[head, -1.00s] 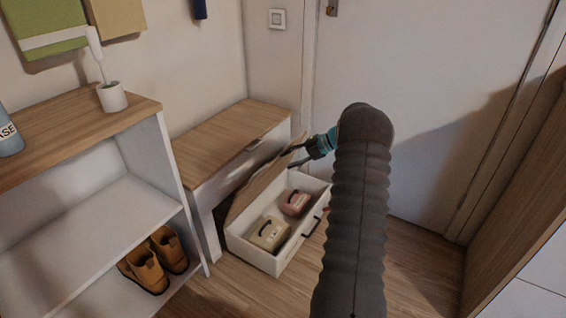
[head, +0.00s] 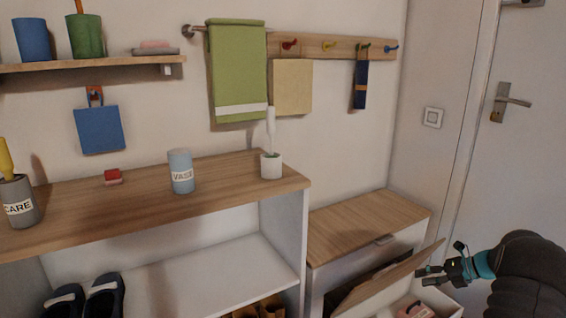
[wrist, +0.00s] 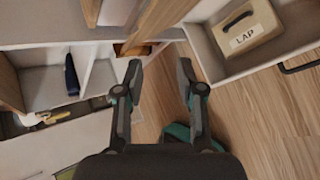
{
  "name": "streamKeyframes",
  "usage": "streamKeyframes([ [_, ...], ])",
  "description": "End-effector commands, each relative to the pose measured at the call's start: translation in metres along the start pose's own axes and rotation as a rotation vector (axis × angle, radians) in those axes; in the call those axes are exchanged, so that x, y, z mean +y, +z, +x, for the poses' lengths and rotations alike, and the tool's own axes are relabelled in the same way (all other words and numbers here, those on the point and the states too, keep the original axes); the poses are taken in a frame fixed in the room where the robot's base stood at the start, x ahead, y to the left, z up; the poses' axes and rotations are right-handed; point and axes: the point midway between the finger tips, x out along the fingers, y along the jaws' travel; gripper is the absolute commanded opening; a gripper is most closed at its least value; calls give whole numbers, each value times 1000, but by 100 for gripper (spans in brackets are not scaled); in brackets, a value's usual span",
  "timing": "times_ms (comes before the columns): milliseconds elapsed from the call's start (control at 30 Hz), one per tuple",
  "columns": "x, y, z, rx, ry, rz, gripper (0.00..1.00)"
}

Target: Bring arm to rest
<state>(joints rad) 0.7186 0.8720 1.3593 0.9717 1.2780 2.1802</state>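My gripper (head: 426,277) is at the lower right of the head view, beside a tilted wooden panel (head: 390,280) at the low cabinet. In the wrist view my gripper (wrist: 159,66) has its two fingers spread apart with nothing between them. The white drawer (wrist: 210,55) is at the upper right of the wrist view and holds a beige box (wrist: 248,30) marked "LAP". In the head view the drawer is mostly cut off by the bottom edge and hidden by the panel and gripper.
The low wooden-topped cabinet (head: 370,222) stands left of the white door (head: 525,150). A taller shelf unit (head: 130,203) bears a cup with a brush (head: 271,165), a blue vase (head: 181,172) and a grey pot (head: 20,205). Dark shoes (head: 85,303) are below.

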Motion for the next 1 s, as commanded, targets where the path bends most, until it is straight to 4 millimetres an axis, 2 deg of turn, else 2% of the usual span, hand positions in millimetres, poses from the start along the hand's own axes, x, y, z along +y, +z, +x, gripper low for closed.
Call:
streamKeyframes([
  [100,-16,-29,9,67,-39,-220,38],
  [200,-18,-51,8,129,-70,-433,38],
  [367,-1,-84,2,257,-96,-812,38],
  [467,20,-105,-4,353,-96,-1069,38],
  [700,84,-155,-22,602,-41,-1677,38],
  [1000,159,-214,-44,884,81,-2271,38],
])
